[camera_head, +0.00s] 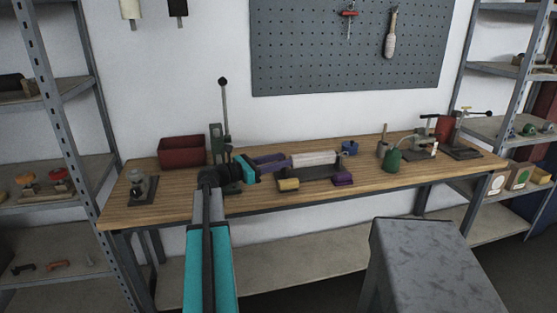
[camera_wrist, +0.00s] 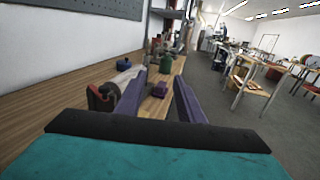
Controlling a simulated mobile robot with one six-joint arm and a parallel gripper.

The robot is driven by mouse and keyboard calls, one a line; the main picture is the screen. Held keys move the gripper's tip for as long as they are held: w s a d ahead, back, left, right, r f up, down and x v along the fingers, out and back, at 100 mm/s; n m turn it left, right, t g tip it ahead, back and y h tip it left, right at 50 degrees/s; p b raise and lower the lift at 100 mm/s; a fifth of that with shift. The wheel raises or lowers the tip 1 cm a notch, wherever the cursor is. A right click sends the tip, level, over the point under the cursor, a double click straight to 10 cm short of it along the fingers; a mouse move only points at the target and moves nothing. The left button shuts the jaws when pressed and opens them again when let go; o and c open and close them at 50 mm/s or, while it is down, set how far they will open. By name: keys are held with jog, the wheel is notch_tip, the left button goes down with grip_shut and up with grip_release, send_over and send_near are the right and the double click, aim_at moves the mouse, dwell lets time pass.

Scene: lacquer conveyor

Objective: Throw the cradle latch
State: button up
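A long cradle on a dark base (camera_head: 312,172) stands on the bench and carries a pale roll (camera_head: 314,158). The roll also shows in the wrist view (camera_wrist: 126,77), left of my fingers, with a dark and red fitting (camera_wrist: 103,94) at its near end. I cannot make out for certain which part is the latch. My gripper (camera_head: 274,162) points right, just left of the cradle. In the wrist view its two purple fingers (camera_wrist: 165,82) are apart with nothing held between them. A purple block (camera_head: 343,179) lies in front of the cradle.
A yellow block (camera_head: 288,184) lies at the cradle's front left. A tall lever stand (camera_head: 225,120) and a red bin (camera_head: 183,152) are at the left. A green pot (camera_head: 393,160) and a blue piece (camera_head: 349,147) stand to the right. The bench's front edge is clear.

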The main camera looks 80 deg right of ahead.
jog(key=shift+s+a+r, duration=0.1)
jog(key=shift+a+r, duration=0.05)
jog(key=shift+a, duration=1.7)
